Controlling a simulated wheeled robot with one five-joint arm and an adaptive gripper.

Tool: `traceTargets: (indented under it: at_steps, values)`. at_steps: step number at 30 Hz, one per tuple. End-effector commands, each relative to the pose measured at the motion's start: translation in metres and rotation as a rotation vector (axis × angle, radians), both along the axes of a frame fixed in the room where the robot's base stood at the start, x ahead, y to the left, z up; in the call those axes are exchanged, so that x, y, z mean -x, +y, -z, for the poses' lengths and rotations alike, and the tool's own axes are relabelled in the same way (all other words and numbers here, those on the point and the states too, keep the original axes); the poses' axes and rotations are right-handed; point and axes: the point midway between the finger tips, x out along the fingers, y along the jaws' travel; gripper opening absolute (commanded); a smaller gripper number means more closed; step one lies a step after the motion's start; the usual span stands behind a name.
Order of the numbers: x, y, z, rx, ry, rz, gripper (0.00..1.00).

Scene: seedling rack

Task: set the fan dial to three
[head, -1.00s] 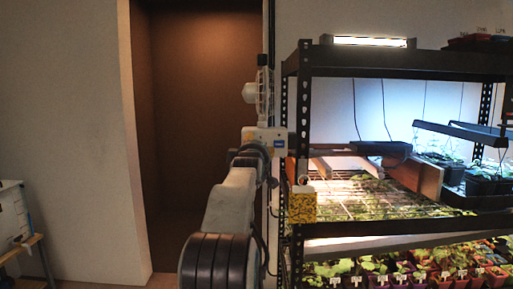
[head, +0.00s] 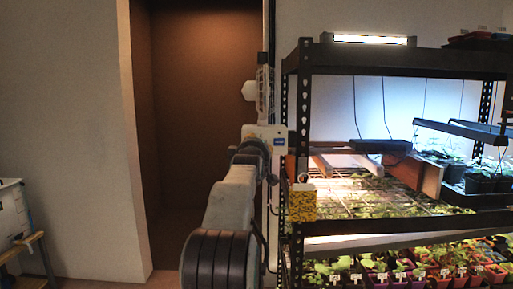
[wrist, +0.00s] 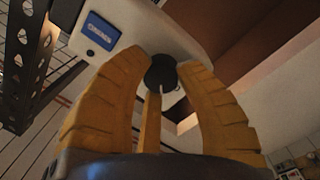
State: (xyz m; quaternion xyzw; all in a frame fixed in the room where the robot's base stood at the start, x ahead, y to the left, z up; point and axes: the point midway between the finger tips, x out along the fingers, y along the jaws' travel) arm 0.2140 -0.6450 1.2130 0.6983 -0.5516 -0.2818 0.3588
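The white fan (head: 262,88) stands at the left post of the rack, beyond my arm in the head view. Its pale control body (wrist: 125,30) carries a blue label (wrist: 101,29) in the wrist view. The dark round fan dial (wrist: 160,72) sits on that body. My gripper (wrist: 165,64) has its yellow fingertips on either side of the dial, with no clear gap. A thin pale line runs down from the dial. I cannot read any numbers or the dial's setting. In the head view, my arm hides the dial.
The black rack (head: 301,110) stands close on the right, with lit trays of seedlings. A brown doorway recess (head: 200,120) is behind my arm. A small table (head: 25,240) stands far left.

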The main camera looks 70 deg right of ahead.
Motion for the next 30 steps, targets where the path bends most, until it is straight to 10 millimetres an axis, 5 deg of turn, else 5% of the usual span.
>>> traceTargets:
  at_steps: [14,30]
  values:
    - [0.0007,-0.0009,0.0021,-0.017,-0.037,0.001,0.0]
    - [-0.0006,-0.0009,0.0028,-0.143,-0.403,0.008,0.0]
